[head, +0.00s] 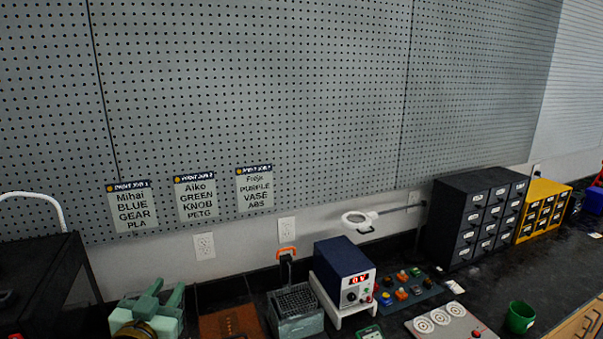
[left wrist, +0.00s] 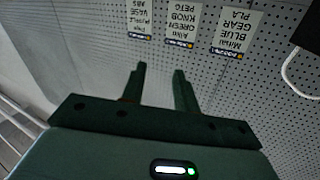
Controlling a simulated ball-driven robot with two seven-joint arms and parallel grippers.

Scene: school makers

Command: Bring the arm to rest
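My left gripper (head: 166,292) is at the bottom left of the head view, a green body with two short fingers pointing up and away, in front of the bench. In the left wrist view the left gripper (left wrist: 159,76) shows its two dark green fingers apart, with nothing between them. My right gripper is in neither view.
A black open-framed box (head: 40,275) stands left of the gripper. To the right are a grey basket (head: 295,312), a blue power supply (head: 345,272), a dark drawer cabinet (head: 470,215), a yellow drawer cabinet (head: 543,208) and a green cup (head: 520,317). Pegboard (head: 270,90) rises behind.

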